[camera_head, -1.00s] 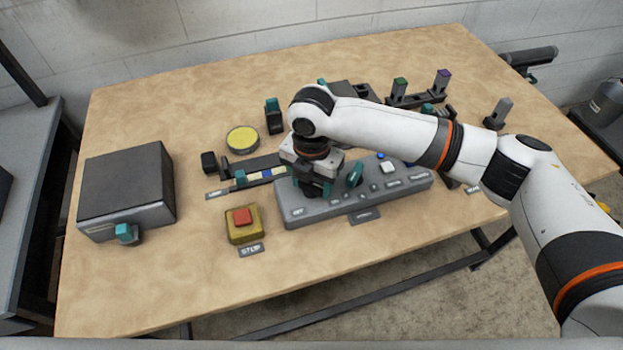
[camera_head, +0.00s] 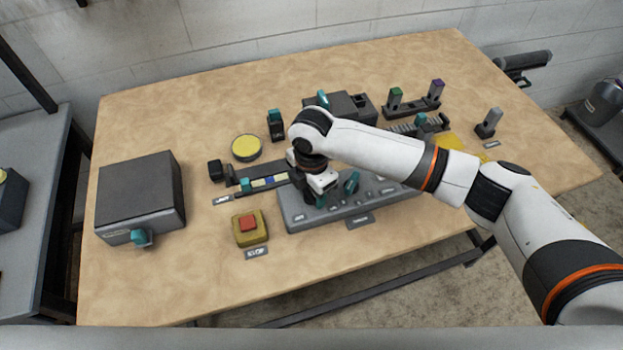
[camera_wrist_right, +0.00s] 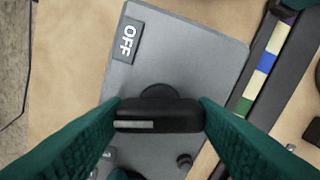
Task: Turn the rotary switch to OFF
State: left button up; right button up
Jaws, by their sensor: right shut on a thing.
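The grey control panel (camera_head: 293,221) lies near the front middle of the table. The rotary switch's black knob (camera_wrist_right: 158,115) shows in the right wrist view, with a pale mark on the left part of its face. An OFF label (camera_wrist_right: 126,41) is on the panel above and left of the knob there. My right gripper (camera_wrist_right: 160,116) is shut on the knob, with a teal finger against each end. In the head view the right gripper (camera_head: 316,197) is over the panel's left part and hides the knob. My left gripper is not in view.
A yellow box with a red button (camera_head: 248,224) sits left of the panel, above a STOP label. A slider track (camera_head: 265,178) runs close behind the panel. A dark grey box (camera_head: 140,190) stands at the left. The table's front left is clear.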

jog(key=m+p, duration=0.4)
jog(key=m, duration=0.1)
jog(key=m+p, duration=0.2)
jog(key=p, duration=0.1)
jog(key=shift+r, duration=0.3)
jog(key=m+p, duration=0.2)
jog(key=m, duration=0.1)
jog(key=shift+m+p, duration=0.4)
jog(key=shift+f+m+p, duration=0.15)
jog(key=shift+m+p, duration=0.55)
jog(key=shift+m, duration=0.3)
jog(key=o, duration=1)
jog(key=shift+f, duration=0.1)
jog(key=shift+r+b, duration=1.45)
jog(key=shift+r, duration=4.6)
